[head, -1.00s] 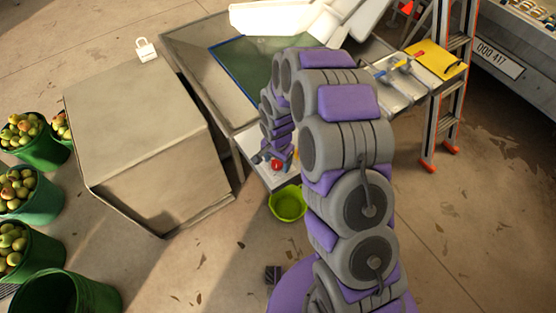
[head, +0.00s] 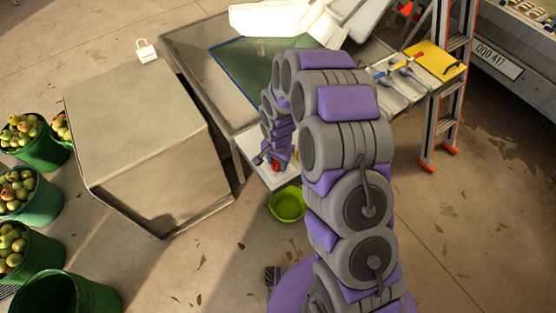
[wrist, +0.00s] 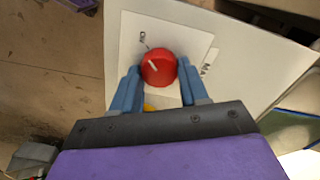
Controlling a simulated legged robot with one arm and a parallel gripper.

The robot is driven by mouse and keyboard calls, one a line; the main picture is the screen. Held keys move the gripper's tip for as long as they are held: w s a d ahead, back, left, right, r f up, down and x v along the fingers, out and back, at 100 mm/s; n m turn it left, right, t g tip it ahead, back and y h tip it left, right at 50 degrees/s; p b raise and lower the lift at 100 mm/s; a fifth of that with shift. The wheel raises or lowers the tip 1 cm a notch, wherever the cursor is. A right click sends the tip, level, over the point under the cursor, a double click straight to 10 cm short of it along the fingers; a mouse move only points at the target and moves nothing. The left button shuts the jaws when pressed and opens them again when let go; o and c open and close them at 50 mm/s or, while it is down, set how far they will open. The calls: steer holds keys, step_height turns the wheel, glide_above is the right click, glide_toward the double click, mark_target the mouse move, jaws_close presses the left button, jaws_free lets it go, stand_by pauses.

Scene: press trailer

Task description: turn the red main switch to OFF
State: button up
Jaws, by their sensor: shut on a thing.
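The red main switch (wrist: 159,67) is a round knob on a white panel (wrist: 236,55), with a white pointer line towards the upper left in the wrist view. A small dark label, which looks like ON, is printed near that side. My gripper (wrist: 159,73) has its two blue fingers on either side of the knob, shut on it. In the head view my gripper (head: 278,159) is at the panel, with the red switch (head: 277,167) partly hidden between the fingers. No OFF mark shows clearly.
A yellow piece (wrist: 150,107) shows below the knob, mostly hidden by my gripper. A light green bowl (head: 287,204) is on the floor under the panel. A big box (head: 135,125) stands to the left. A stepladder (head: 445,90) stands at the right.

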steer(key=shift+s+n, duration=0.15)
steer(key=shift+n, duration=0.15)
steer(key=n+p, duration=0.2)
steer(key=shift+n+p, duration=0.4)
steer(key=n+p, duration=0.3)
steer(key=n, duration=0.2)
steer(key=shift+s+n, duration=0.1)
steer(key=shift+n, duration=0.2)
steer(key=n+p, duration=0.1)
steer(key=n, duration=0.3)
steer(key=shift+f+p, duration=0.1)
steer(key=shift+p, duration=0.3)
steer(key=shift+n+p, duration=0.45)
steer(key=shift+n, duration=2.05)
steer(key=o, duration=1.1)
steer(key=shift+c, duration=0.2)
